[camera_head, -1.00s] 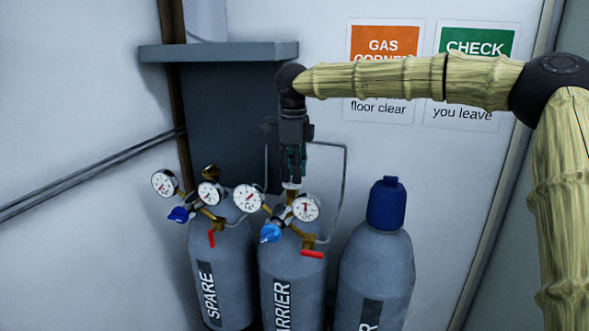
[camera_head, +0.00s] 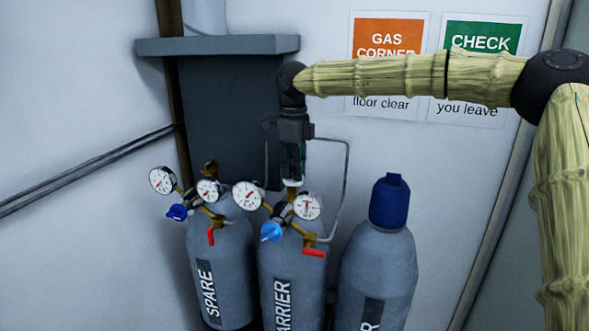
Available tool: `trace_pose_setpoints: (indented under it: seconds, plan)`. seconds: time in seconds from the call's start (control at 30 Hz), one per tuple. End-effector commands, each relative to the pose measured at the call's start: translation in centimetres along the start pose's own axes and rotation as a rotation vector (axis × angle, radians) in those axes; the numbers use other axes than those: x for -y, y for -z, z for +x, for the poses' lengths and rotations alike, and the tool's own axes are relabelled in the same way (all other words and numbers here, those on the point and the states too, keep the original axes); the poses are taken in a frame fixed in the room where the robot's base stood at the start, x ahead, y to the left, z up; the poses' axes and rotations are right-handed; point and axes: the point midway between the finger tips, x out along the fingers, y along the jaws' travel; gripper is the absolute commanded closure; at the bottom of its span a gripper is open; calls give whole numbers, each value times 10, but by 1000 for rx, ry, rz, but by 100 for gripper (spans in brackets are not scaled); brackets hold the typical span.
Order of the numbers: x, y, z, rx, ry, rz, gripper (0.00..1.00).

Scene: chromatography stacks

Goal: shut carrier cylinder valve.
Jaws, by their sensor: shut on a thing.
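The carrier cylinder (camera_head: 293,270) is the grey middle one, its label partly reading "ARRIER". It bears a brass regulator with two round gauges (camera_head: 307,206), a light blue knob (camera_head: 271,232) and a red lever (camera_head: 314,253). My gripper (camera_head: 292,180) points straight down over the top of this cylinder. It is shut on the valve top (camera_head: 292,187) above the brass stem. The fingers hide most of the valve's handle, so how far it is turned cannot be seen.
The spare cylinder (camera_head: 207,278) with its own gauges and blue knob (camera_head: 177,212) stands close on the left. A capped cylinder (camera_head: 377,275) with a blue cap (camera_head: 388,203) stands on the right. A grey shelf (camera_head: 216,46) and bent tube (camera_head: 347,180) are behind.

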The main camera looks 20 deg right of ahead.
Motion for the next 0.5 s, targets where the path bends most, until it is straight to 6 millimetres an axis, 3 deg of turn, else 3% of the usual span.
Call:
trace_pose_setpoints:
  seconds: [0.5]
  plan:
    - [1, 0, -1, 3, 3, 437, 100]
